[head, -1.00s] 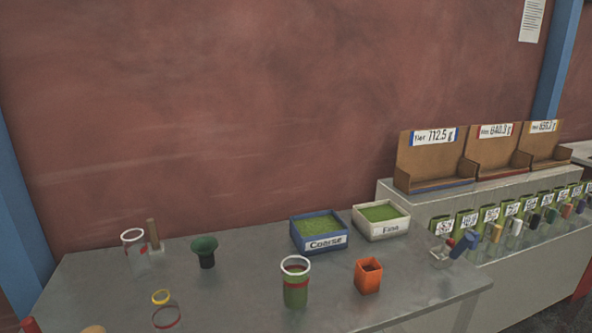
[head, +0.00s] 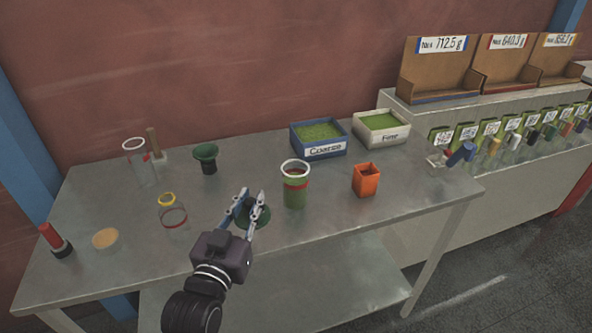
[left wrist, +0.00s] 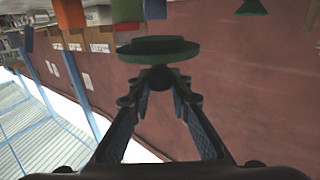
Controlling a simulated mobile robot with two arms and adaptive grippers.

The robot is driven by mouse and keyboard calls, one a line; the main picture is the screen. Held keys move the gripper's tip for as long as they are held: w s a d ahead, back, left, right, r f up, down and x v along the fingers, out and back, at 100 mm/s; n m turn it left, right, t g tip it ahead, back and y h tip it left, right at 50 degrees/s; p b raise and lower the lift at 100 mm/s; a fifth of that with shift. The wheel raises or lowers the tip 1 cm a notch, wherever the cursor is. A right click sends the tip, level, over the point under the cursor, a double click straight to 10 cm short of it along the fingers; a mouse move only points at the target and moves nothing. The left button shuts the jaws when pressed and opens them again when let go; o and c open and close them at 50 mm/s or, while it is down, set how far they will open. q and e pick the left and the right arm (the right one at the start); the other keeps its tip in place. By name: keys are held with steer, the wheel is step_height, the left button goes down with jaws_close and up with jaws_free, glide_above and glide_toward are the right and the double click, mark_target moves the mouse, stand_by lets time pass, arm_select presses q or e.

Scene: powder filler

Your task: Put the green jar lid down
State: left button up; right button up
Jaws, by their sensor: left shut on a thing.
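The green jar lid (head: 256,216) is a dark green disc with a raised middle. My left gripper (head: 250,197) is shut on it, over the front part of the steel table (head: 330,213). In the left wrist view the lid (left wrist: 160,51) sits at the fingertips, with its knob between them. I cannot tell whether the lid touches the table top. The glass jar with green powder, a white rim and a red band (head: 295,187) stands open just right of the lid. My right gripper is not in view.
An orange square cup (head: 366,180) and the Coarse (head: 318,153) and Fine (head: 397,138) trays are to the right. A dark green funnel (head: 206,166), a yellow-rimmed jar (head: 172,212) and a clear jar (head: 134,165) are to the left.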

arm_select(q)
steer(key=w+d+r+m+g+h, duration=0.1)
steer(key=w+d+r, duration=0.4)
steer(key=r, duration=0.6)
steer(key=w+d+r+m+h, duration=0.2)
steer(key=w+d+r+h, duration=0.1)
steer(key=w+r, duration=0.6)
step_height(320, 180, up, 2)
steer(key=shift+w+d+g, duration=0.4)
steer(key=shift+d, duration=0.5)
steer(key=shift+f, duration=0.1)
step_height(320, 180, down, 20)
steer(key=p, duration=0.3)
steer(key=o, duration=0.9)
steer(key=shift+o, duration=0.2)
